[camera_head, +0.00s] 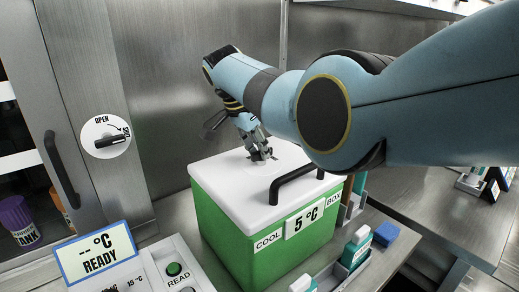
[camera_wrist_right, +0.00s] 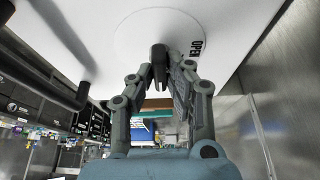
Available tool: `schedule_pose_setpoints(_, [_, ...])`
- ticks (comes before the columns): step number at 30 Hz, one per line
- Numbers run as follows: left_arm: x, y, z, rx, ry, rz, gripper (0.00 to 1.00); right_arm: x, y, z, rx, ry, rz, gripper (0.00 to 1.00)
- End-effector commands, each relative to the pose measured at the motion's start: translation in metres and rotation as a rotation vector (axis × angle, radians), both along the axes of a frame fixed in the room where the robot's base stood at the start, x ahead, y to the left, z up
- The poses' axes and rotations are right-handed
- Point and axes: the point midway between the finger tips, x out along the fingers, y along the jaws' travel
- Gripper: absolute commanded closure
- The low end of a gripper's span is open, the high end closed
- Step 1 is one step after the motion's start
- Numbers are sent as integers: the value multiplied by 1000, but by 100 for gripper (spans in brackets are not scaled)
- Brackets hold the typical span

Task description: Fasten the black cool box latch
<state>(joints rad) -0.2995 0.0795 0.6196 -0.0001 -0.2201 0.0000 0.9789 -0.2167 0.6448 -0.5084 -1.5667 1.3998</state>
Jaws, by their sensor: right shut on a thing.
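The cool box (camera_head: 222,222) is green with a white lid (camera_head: 225,188), which lies on it. A black carry handle (camera_head: 290,182) arches over the lid's front right. The black latch (camera_wrist_right: 158,54) sits on a round white plate on the lid, with part of the word OPEN beside it in the right wrist view. My right gripper (camera_head: 261,152) reaches down onto the lid, and its fingers, also in the right wrist view (camera_wrist_right: 166,66), are shut on the latch. The fingers hide most of the latch in the head view. My left gripper is out of view.
A display reading READY (camera_head: 100,254) and a panel with a green READ button (camera_head: 173,269) stand at the front left. Small bottles (camera_head: 357,246) and a blue block (camera_head: 386,234) are right of the box. A wall dial marked OPEN (camera_head: 106,137) is at the left.

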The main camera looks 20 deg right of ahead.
Motion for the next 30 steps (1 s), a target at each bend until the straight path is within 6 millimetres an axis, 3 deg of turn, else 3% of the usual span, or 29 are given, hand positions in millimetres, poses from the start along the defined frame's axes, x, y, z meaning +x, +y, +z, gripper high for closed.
schedule_pose_setpoints(3, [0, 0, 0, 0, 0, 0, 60, 0, 0, 0, 1, -2, -1, 100])
schedule_pose_setpoints(4, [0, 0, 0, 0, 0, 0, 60, 0, 0, 0, 1, -2, -1, 82])
schedule_pose_setpoints(9, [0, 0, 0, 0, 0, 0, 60, 0, 0, 0, 0, -1, -1, 63])
schedule_pose_setpoints(20, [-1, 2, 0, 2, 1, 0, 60, 0, 4, 9, 1, -3, 0, 63])
schedule_pose_setpoints(30, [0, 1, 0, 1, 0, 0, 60, -9, 31, 76, 3, -4, 1, 63])
